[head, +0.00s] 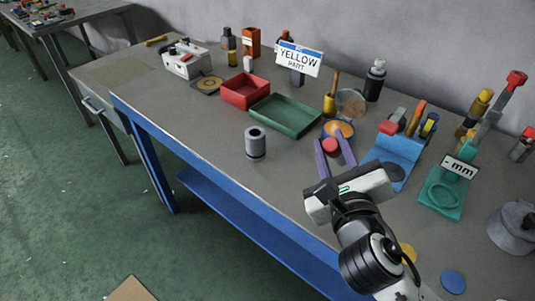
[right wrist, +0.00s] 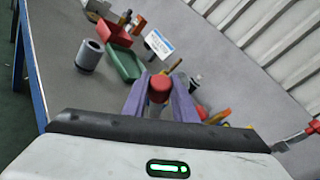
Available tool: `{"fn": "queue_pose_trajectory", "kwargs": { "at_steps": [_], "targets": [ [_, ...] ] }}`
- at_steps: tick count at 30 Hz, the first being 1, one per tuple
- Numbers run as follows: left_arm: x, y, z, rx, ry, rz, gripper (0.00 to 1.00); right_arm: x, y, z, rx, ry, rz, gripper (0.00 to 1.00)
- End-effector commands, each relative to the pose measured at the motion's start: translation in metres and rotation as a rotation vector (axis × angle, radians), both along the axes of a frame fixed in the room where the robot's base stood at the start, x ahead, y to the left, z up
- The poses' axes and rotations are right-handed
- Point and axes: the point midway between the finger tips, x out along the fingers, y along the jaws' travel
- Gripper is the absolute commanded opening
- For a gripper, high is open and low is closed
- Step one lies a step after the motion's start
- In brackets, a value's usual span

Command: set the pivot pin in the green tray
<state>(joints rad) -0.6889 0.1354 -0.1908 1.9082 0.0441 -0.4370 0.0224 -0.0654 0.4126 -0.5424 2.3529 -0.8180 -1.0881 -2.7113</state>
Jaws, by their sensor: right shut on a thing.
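The pivot pin appears to be the red-capped piece (head: 330,146) between my right gripper's fingers; in the right wrist view its red cap (right wrist: 159,84) sits above a pale shaft. My right gripper (head: 334,153) has purple fingers and is shut on this piece, in front of the green tray and to its right. The shaft's lower end is hidden. The green tray (head: 287,116) lies on the bench and looks empty; it also shows in the right wrist view (right wrist: 124,64). My left gripper is not in view.
A grey hollow cylinder (head: 255,144) stands in front of the green tray. A red tray (head: 245,92) adjoins it at the left. A yellow-handled tool (head: 329,103), a blue holder (head: 396,157) and a teal holder (head: 441,192) stand to the right. The bench's front left is clear.

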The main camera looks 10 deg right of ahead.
Motion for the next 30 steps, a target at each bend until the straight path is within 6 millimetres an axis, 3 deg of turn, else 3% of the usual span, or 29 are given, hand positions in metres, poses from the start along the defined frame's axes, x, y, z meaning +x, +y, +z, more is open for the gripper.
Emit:
{"fn": "queue_pose_trajectory", "kwargs": {
  "at_steps": [4,12,19,24,30],
  "targets": [
    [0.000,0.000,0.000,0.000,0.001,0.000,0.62,0.013,0.004,0.009,0.000,0.007,-0.011,0.02],
    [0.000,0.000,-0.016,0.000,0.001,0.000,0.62,0.015,0.004,-0.033,-0.001,0.014,-0.014,0.02],
    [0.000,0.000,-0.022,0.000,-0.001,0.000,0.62,0.015,0.004,-0.052,-0.001,0.012,-0.013,0.02],
    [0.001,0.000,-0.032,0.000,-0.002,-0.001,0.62,0.015,0.004,-0.082,-0.001,0.013,-0.013,0.02],
    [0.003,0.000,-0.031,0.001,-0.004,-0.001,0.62,0.015,0.004,-0.087,0.000,0.009,-0.012,0.02]
  ]
}}
